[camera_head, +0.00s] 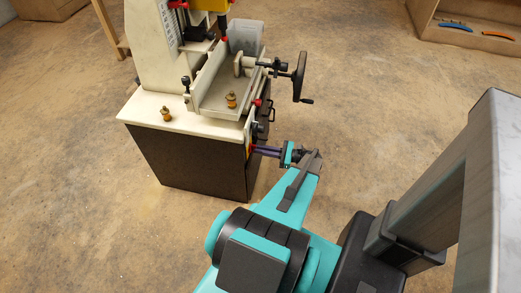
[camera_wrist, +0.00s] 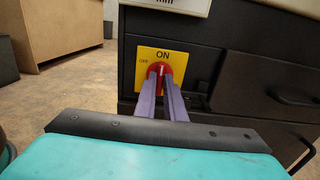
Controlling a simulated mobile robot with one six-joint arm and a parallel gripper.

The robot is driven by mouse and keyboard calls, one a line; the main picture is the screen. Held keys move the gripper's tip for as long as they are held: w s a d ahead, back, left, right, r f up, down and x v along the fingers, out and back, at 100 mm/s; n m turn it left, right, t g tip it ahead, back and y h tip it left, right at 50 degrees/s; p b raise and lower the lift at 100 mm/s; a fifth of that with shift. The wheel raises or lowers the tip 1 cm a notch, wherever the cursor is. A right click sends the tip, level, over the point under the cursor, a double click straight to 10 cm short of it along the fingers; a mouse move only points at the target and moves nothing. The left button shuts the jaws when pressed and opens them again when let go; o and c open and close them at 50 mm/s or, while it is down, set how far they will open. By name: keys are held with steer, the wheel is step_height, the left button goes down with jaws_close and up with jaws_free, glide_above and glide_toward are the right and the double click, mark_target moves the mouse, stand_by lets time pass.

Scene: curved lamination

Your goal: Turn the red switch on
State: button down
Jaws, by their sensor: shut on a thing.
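The red switch (camera_wrist: 160,72) is a round knob on a yellow plate (camera_wrist: 172,54) on the dark front of the machine cabinet. The plate reads ON at the top and OFF at the upper left. A pale mark on the knob looks close to upright, toward ON. My gripper (camera_wrist: 163,80) has its two purple fingers shut on the knob, one on each side, and they hide its lower part. In the head view my gripper (camera_head: 254,149) reaches the cabinet's right side, where the knob is mostly hidden.
The machine (camera_head: 165,108) has a pale top, a vise and a black handwheel (camera_head: 299,77) above my gripper. Dark drawers with handles (camera_wrist: 290,96) are right of the switch. A wooden cabinet (camera_wrist: 62,30) stands at the left. The floor around is clear.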

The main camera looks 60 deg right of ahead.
steer(key=shift+f, duration=0.25)
steer(key=c, duration=1.8)
jaws_free()
steer(key=shift+c, duration=0.2)
steer(key=shift+r, duration=0.1)
steer(key=shift+s, duration=0.1)
steer(key=b+v, duration=0.1)
steer(key=v, duration=1.2)
steer(key=shift+s+d, duration=0.15)
steer(key=shift+s, duration=0.15)
steer(key=shift+s, duration=0.1)
